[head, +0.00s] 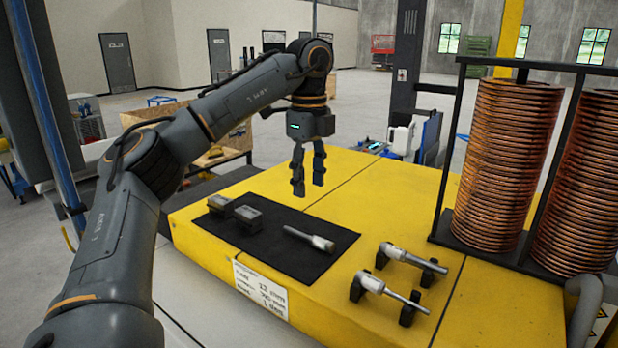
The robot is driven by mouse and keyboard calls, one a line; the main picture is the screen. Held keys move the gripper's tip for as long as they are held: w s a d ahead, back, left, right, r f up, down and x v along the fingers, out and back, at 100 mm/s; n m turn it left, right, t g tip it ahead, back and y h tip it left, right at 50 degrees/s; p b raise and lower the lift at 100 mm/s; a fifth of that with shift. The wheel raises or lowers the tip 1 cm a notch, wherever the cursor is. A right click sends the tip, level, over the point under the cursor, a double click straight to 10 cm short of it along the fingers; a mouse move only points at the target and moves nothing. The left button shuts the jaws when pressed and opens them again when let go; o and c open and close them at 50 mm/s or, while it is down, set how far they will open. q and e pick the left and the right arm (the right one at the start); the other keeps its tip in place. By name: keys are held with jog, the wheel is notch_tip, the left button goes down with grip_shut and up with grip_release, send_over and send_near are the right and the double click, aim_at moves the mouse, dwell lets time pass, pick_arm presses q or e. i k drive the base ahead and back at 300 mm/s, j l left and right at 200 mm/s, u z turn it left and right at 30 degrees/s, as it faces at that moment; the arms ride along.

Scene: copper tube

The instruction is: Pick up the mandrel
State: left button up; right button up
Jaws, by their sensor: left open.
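My left gripper (308,188) points down above the back part of the yellow table, with its two fingers slightly apart and nothing between them. A short silver rod with a darker, brownish end (309,238) lies on the black mat, below and in front of the gripper. Two longer silver rods with thicker ends, a rear one (408,257) and a front one (383,289), rest across black stands right of the mat. I cannot tell for certain which rod is the mandrel. My right gripper is out of view.
The black mat (283,257) lies on the yellow table (365,190). A grey two-part block (235,212) sits on the mat's left. A black rack with copper coils (502,160) stands at the right. A paper label (260,290) is on the table's front. The table's back middle is clear.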

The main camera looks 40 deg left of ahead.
aim_at(373, 284)
jog(key=k, duration=2)
